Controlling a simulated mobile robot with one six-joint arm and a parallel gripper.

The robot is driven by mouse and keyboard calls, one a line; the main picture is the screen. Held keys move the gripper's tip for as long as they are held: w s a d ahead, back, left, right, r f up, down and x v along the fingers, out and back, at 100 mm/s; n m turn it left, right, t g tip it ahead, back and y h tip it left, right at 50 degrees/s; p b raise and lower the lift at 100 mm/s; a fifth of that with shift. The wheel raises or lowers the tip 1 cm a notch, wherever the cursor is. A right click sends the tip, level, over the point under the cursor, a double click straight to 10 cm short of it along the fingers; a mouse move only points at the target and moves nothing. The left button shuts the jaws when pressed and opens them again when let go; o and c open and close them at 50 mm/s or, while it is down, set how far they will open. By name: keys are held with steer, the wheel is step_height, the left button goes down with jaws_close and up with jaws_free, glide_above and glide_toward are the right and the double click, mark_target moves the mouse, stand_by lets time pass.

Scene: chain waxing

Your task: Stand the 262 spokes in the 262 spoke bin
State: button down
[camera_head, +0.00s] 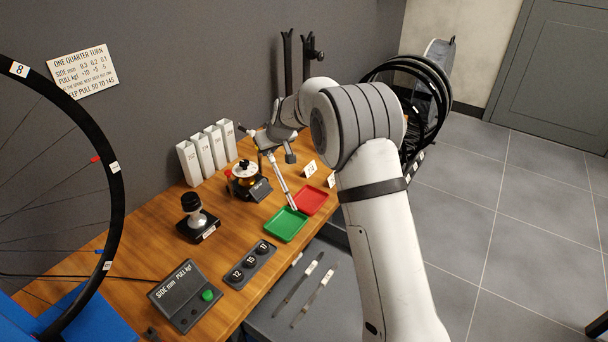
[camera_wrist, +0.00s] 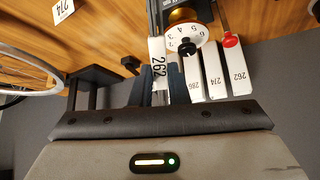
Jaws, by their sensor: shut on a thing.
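My gripper (camera_head: 270,141) is shut on a spoke bundle (camera_head: 280,182), held tilted above the bench; its lower end hangs near the trays. In the wrist view the bundle's white tag (camera_wrist: 158,62) reads 262, between my fingers. White upright bins stand in a row by the wall. In the wrist view the 262 bin (camera_wrist: 239,74) is the rightmost, beside the 274 bin (camera_wrist: 216,77) and the 286 bin (camera_wrist: 194,80). In the head view the leftmost bin (camera_head: 188,164) matches the 262 bin; its label is too small to read. The held bundle is apart from the bins.
A dial tool (camera_head: 246,172) with a red knob stands between the bins and a green tray (camera_head: 286,225). A red tray (camera_head: 311,201) adjoins it. More tagged bundles (camera_head: 318,294) lie on a lower grey surface. A large wheel (camera_head: 113,200) stands at left.

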steer(key=w+a+r+n+t+y+p, duration=0.1)
steer(key=w+a+r+n+y+p, duration=0.2)
steer(key=a+r, duration=0.55)
steer(key=w+a+r+t+y+p, duration=0.1)
steer(key=w+a+r+t+y, duration=0.2)
steer(key=a+r, duration=0.55)
steer(key=w+a+r+n+y+p, duration=0.25)
steer(key=a+r+y, duration=0.3)
steer(key=a, duration=0.55)
step_height(320, 180, down, 17)
steer(key=b, duration=1.9)
steer(key=shift+w+m, duration=0.25)
steer(key=shift+m, duration=0.1)
steer(key=shift+r+h, duration=0.15)
steer(key=shift+h, duration=0.1)
steer(key=c, duration=1.3)
jaws_free()
steer(key=shift+d, duration=0.1)
